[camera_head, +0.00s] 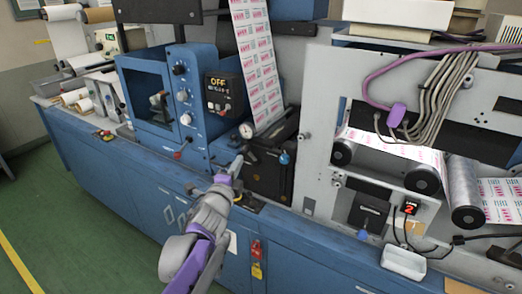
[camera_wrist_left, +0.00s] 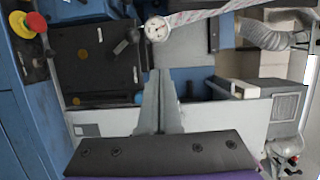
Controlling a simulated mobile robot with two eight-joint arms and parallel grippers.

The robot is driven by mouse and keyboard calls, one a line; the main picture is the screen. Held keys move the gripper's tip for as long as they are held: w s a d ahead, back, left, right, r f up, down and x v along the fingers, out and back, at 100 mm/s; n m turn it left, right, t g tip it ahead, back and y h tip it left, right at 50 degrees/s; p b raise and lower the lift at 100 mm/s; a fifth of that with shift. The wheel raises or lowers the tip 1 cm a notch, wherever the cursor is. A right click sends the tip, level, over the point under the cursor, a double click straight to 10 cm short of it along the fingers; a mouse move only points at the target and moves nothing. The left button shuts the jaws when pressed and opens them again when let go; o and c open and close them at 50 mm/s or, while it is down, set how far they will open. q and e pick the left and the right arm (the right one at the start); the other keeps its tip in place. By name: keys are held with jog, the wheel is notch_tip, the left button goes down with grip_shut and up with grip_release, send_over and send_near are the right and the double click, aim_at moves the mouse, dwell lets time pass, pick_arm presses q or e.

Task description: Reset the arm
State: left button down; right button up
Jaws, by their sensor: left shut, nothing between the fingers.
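My left arm, grey and purple, reaches up from the lower part of the head view. My left gripper (camera_head: 236,163) is in front of the blue machine, close to a dark box (camera_head: 268,165) below the printed web. In the left wrist view the gripper's fingers (camera_wrist_left: 159,90) are together with nothing between them. They point toward the machine front, with a black panel (camera_wrist_left: 95,60) to their left. I cannot tell whether the fingertips touch anything. My right gripper is not in view.
The blue web machine (camera_head: 130,172) fills the middle. A printed label web (camera_head: 257,70) runs down into it. A grey panel with cables and rollers (camera_head: 422,180) stands at right. A white tray (camera_head: 403,262) juts out at lower right. Green floor (camera_head: 50,235) is free at left.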

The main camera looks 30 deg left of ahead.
pick_arm(q)
jog(key=s+d+f+n+g+h, duration=0.2)
jog(key=s+d+f+n+g, duration=0.4)
jog(key=s+f, duration=0.5)
jog(key=s+d+f+n+g+h, duration=0.2)
jog(key=s+d+f+n+g, duration=0.4)
jog(key=s, duration=1)
jog(key=d+f+n, duration=0.3)
jog(key=d+f, duration=0.2)
jog(key=shift+p, duration=0.3)
jog(key=shift+s+a, duration=0.1)
